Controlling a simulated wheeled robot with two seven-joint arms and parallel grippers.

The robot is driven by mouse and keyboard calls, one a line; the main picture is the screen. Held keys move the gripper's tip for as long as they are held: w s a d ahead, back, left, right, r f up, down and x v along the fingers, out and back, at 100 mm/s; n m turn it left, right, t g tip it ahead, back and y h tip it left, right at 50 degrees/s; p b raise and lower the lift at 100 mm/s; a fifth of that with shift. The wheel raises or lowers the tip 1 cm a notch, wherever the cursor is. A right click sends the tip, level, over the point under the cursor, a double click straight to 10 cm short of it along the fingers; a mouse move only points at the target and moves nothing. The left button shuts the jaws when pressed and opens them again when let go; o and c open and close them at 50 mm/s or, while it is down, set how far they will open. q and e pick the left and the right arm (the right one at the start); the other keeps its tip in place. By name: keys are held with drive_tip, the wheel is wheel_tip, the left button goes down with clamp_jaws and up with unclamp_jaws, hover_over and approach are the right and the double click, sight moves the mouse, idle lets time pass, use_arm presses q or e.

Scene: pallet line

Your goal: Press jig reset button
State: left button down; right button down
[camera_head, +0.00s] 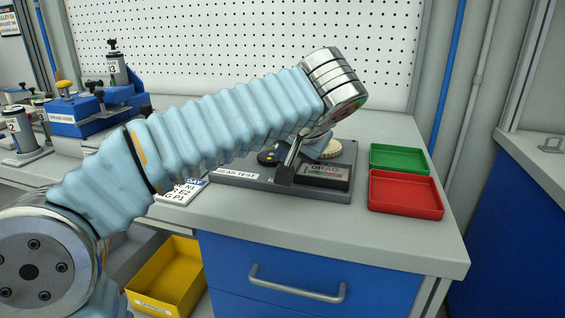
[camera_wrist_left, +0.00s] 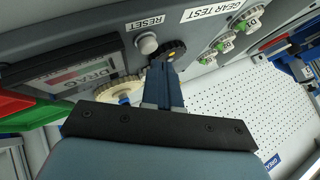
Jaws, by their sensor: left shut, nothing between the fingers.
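The grey gear test jig (camera_head: 256,182) lies on the bench top. It carries a drag display (camera_head: 322,172) and a cream gear (camera_head: 332,149). In the left wrist view the pale round reset button (camera_wrist_left: 147,43) sits on the jig beside the label RESET, with a dark toothed gear (camera_wrist_left: 174,50) next to it. My left gripper (camera_head: 292,158) is shut and empty, reaching down over the jig. In the left wrist view its fingertips (camera_wrist_left: 160,64) are just beside the button and overlap the dark gear's edge. I cannot tell whether they touch either. My right gripper is out of view.
A green tray (camera_head: 399,156) and a red tray (camera_head: 405,210) stand right of the jig. A labelled card (camera_head: 182,192) lies to its left. A blue fixture (camera_head: 85,115) stands at the back left. A yellow bin (camera_head: 168,275) is below the bench. The front right bench top is clear.

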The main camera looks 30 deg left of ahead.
use_arm(q)
drive_tip(key=shift+r, duration=0.3)
wheel_tip(320, 180, up, 3)
drive_tip(key=p, duration=0.2)
drive_tip(key=shift+p, duration=0.4)
drive_tip(key=shift+r+p, duration=0.45)
drive_tip(key=shift+r, duration=0.45)
drive_tip(key=shift+f, duration=0.1)
